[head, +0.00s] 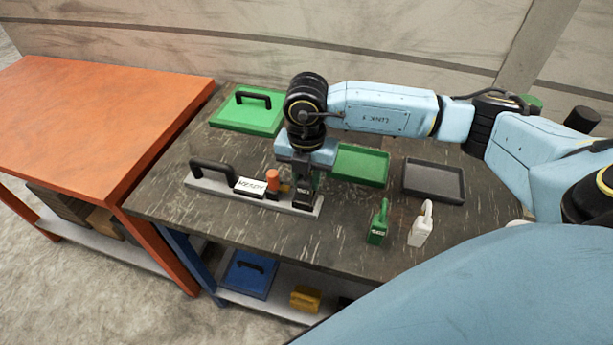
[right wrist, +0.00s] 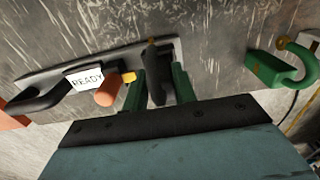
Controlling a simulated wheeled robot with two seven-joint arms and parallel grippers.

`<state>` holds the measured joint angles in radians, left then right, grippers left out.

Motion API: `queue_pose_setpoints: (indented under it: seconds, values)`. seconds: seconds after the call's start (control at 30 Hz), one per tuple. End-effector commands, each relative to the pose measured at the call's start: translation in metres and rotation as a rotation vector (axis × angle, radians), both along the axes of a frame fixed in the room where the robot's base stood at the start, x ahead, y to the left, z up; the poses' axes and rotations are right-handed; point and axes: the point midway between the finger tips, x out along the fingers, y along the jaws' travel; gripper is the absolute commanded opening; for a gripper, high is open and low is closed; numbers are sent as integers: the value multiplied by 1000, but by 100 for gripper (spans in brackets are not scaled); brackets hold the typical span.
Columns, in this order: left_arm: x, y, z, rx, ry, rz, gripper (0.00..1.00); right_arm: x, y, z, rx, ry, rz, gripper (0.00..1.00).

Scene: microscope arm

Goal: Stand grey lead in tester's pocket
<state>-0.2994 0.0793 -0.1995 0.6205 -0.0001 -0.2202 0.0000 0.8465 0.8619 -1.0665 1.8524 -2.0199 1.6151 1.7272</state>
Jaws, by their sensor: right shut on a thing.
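The tester (head: 215,187) is a grey plate near the table's left front, with a black handle, a READY label and an orange knob (head: 272,180); it also shows in the right wrist view (right wrist: 88,78). My right gripper (head: 303,178) points down over the plate's right end. Its green fingers (right wrist: 158,72) are shut on the dark grey lead (right wrist: 154,80), which also shows in the head view (head: 303,196). The lead looks upright at the plate; I cannot tell whether its lower end is seated in the pocket. My left gripper is out of view.
A green lead (head: 377,224) and a white lead (head: 420,227) stand to the right. Behind them are a green tray (head: 362,184) and a dark grey tray (head: 436,199). A green panel with a handle (head: 240,121) lies at the back left. An orange table (head: 95,120) adjoins on the left.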

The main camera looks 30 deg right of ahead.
Motion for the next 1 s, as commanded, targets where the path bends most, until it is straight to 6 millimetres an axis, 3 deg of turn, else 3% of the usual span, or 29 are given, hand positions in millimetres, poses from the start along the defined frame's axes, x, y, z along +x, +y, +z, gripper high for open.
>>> queue_pose_setpoints:
  seconds: [0.37, 0.4, 0.57, 0.87, 1.0]
  values:
    - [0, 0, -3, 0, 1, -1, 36, 0, 0, -4, 1, -2, 1, 0]
    - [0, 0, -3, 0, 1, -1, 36, 0, 0, -5, 1, -1, 1, 30]
    - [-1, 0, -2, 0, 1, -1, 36, 0, 0, -4, 1, -1, 1, 49]
    - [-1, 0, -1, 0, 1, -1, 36, 0, 0, -2, 1, -1, 1, 49]
    - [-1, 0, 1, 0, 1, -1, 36, 1, 0, 12, 1, -6, 0, 49]
